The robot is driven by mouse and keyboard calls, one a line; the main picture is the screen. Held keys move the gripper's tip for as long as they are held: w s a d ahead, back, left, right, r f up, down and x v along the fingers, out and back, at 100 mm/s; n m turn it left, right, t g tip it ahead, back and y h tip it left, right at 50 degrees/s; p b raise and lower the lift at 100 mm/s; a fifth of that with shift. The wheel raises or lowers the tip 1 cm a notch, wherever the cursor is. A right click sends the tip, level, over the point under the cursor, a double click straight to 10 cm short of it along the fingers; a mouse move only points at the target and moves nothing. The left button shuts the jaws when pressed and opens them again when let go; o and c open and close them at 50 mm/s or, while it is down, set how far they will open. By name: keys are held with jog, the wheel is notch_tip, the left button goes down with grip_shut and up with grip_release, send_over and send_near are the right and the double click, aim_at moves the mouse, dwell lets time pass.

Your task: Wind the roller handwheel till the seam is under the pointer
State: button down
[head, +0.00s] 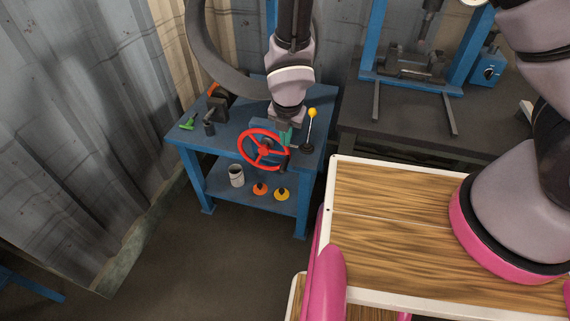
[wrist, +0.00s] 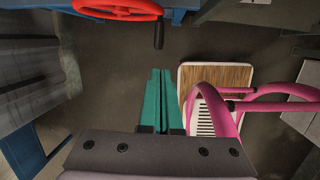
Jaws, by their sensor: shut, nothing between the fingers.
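The red handwheel (head: 263,149) stands at the front edge of a blue bench. Its lower part shows at the top of the wrist view (wrist: 117,8), with a dark crank handle (wrist: 159,35) hanging near its right side. My gripper (head: 286,137) is by the wheel's upper right in the head view. Its teal fingers (wrist: 161,72) are shut together with nothing between them, and the handle lies beyond their tips in the wrist view, apart in the picture. My arm covers part of the bench behind the wheel. I cannot make out the seam or the pointer.
On the blue bench (head: 222,145) are a lever with a yellow knob (head: 312,113) right of my gripper and a green-handled tool (head: 188,124) at left. A dark workbench (head: 385,125) stands at right. Floor in front is clear.

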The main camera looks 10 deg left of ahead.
aim_at(283, 168)
jog(key=x, duration=1.3)
jog(key=shift+a+f, duration=0.1)
jog(key=shift+f, duration=0.2)
